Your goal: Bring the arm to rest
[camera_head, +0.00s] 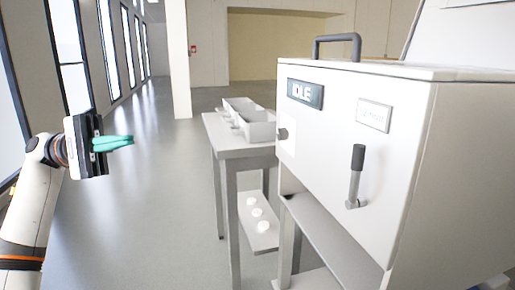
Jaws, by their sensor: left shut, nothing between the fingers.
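My left arm comes in from the left edge. Its gripper (126,141) has teal fingers that lie together, shut and empty, pointing right. It is held in open air over the floor, well apart from the table and the machine. My right gripper is not in view.
A large white machine (320,150) with an "IDLE" display (305,93), a top handle and a dark-gripped lever (357,165) fills the right. A table (216,128) beside it carries white trays (258,131). Small white round things (257,212) sit on a low shelf. The floor (165,220) between is clear.

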